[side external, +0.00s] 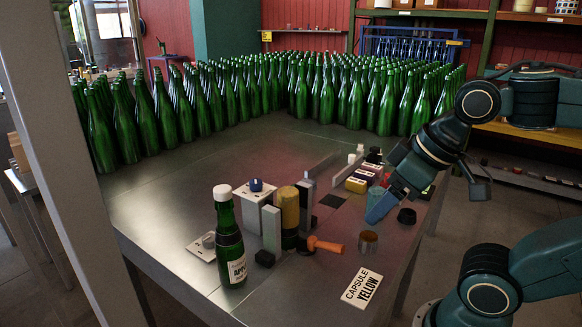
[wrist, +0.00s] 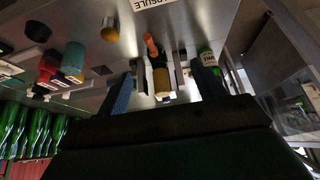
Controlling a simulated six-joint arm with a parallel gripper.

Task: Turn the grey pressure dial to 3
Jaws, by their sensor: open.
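The grey pressure dial (side external: 208,241) sits on a pale plate with dark markings, left of the labelled green bottle (side external: 230,245) in the side view. The markings are too small to read, so its setting cannot be told. I cannot make out the dial in the wrist view. My gripper (side external: 377,208) is above the right part of the table, well to the right of the dial and apart from it. In the wrist view its two blue fingers (wrist: 164,72) are spread with nothing held between them.
A white block with a blue knob (side external: 256,185), a yellow cylinder (side external: 289,210) and upright grey plates stand near the dial. An orange-handled tool (side external: 325,246), a metal cup (side external: 368,241) and a "CAPSULE YELLOW" card (side external: 362,288) lie nearer me. Many green bottles (side external: 330,92) fill the back.

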